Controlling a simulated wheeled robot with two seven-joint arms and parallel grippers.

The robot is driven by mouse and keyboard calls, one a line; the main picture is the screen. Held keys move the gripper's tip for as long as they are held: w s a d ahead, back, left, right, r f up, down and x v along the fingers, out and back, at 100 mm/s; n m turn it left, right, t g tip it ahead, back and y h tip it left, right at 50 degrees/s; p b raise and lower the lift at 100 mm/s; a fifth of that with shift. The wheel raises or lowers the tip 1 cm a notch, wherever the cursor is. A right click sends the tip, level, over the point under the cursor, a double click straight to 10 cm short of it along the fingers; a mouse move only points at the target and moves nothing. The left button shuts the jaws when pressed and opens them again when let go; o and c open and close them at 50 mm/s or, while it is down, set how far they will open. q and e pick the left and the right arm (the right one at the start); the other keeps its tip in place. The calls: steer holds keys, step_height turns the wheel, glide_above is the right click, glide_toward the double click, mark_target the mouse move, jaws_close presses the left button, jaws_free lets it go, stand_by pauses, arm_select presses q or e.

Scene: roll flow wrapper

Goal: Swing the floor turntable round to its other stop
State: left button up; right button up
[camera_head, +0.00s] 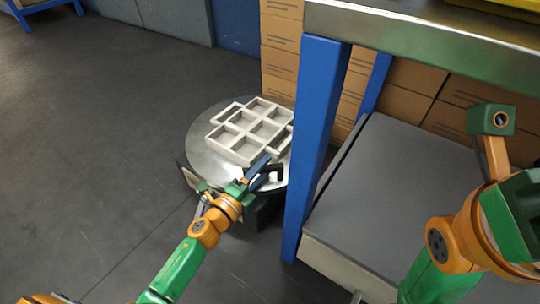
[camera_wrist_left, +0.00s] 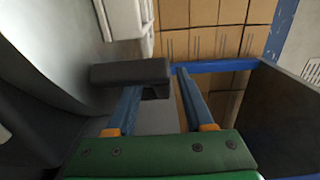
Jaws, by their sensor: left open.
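The floor turntable (camera_head: 200,160) is a round grey metal disc low on the floor, left of a blue table leg. A black handle (camera_head: 272,170) stands at its near edge; it also shows in the left wrist view (camera_wrist_left: 115,73). My left gripper (camera_head: 262,166) is open at the handle. In the left wrist view, its two blue fingers (camera_wrist_left: 158,85) reach up to the handle, with part of it between them. I cannot tell whether they touch it. My right arm shows at the right edge, but its fingers do not.
A pale divided tray (camera_head: 240,143) lies on the turntable. A bench with a blue leg (camera_head: 314,130) and grey lower shelf (camera_head: 385,195) stands close on the right. Cardboard boxes (camera_head: 281,55) are stacked behind. The floor to the left (camera_head: 90,130) is clear.

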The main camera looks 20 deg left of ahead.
arm_select(q)
steer(key=shift+w, duration=0.15)
steer(key=shift+r, duration=0.1)
steer(key=shift+c, duration=1.1)
steer(key=shift+s, duration=0.2)
jaws_close()
